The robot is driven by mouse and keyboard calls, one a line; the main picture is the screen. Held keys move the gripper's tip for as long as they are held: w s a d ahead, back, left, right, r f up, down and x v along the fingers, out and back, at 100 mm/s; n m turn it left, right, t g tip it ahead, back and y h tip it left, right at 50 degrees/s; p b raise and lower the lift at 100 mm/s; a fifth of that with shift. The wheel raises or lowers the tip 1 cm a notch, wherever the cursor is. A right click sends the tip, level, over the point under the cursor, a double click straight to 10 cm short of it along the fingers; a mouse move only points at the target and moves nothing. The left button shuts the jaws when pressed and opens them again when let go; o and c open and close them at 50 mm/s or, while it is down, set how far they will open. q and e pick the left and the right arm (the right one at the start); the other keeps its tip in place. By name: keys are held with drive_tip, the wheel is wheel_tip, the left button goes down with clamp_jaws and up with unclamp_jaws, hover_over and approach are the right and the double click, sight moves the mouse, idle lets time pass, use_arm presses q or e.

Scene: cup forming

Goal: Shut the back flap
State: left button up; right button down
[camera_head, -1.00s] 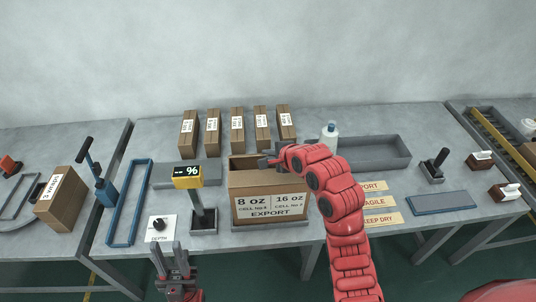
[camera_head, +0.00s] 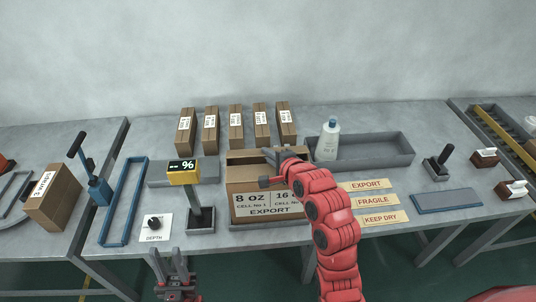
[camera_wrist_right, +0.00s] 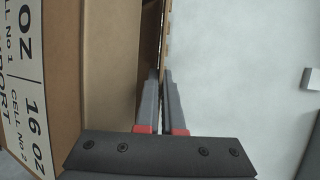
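The open carton (camera_head: 267,205), labelled 8 oz, 16 oz and EXPORT, stands in the middle of the table. Its back flap (camera_head: 247,155) stands up along the far rim, partly hidden by my right gripper. My right gripper (camera_head: 268,157) reaches over the carton's right part to the back rim. In the right wrist view its fingers (camera_wrist_right: 162,100) are close together at a thin cardboard edge (camera_wrist_right: 166,35); whether they pinch it is unclear. My left gripper (camera_head: 171,266) is open and empty in front of the table, left of the carton.
Several small cartons (camera_head: 235,130) stand in a row behind. A white bottle (camera_head: 328,142) and grey tray (camera_head: 385,148) are at the back right. Labels (camera_head: 373,201) lie right of the carton.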

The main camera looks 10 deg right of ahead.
drive_tip(key=c, duration=1)
unclamp_jaws()
drive_tip(key=shift+c, duration=0.2)
